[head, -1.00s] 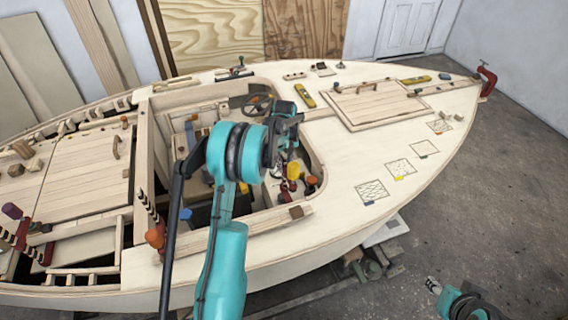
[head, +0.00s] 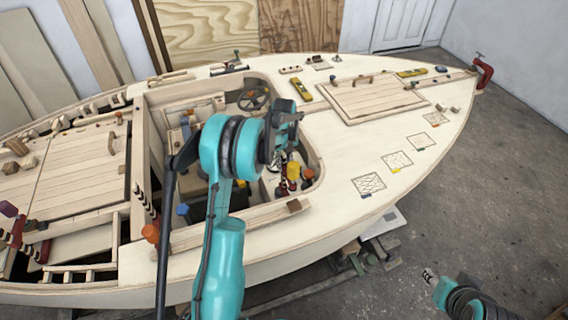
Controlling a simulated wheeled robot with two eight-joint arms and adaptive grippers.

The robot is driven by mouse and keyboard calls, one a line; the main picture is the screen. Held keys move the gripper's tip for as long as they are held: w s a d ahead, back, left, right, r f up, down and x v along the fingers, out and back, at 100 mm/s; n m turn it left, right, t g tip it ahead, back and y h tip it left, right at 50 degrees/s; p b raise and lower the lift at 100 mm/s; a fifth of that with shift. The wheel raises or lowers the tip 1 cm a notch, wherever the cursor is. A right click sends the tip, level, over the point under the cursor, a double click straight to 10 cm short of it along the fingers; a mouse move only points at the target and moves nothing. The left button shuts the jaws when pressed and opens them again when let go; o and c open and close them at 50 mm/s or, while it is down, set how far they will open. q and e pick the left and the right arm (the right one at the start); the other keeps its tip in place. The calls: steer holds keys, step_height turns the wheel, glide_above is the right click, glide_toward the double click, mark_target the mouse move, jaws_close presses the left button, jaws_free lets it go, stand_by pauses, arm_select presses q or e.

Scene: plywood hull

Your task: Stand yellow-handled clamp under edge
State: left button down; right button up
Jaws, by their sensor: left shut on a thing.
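My left arm reaches over the cockpit opening. The left gripper (head: 284,143) points down into it, its fingers mostly hidden behind the wrist. It is shut on the yellow-handled clamp (head: 294,170), whose yellow handle shows just below it with red and dark parts under the handle. The clamp hangs within the opening near its right end. I cannot tell whether it touches anything. The cockpit edge (head: 262,214) is a pale wooden strip on the near side. My right gripper (head: 430,276) is low at the right, off the hull over the floor; its jaws are too small to judge.
Orange-topped items (head: 308,174) stand close right of the clamp. A small brown block (head: 294,206) sits on the near edge. A steering wheel (head: 253,99) is at the far side. A red clamp (head: 484,72) grips the bow.

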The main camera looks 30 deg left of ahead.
arm_select(q)
steer(key=shift+s+d, duration=0.1)
steer(key=shift+s+d+b, duration=0.35)
steer(key=shift+s+d, duration=1.2)
steer(key=shift+d, duration=0.25)
steer(key=c, duration=1.3)
jaws_free()
steer(key=shift+c, duration=0.2)
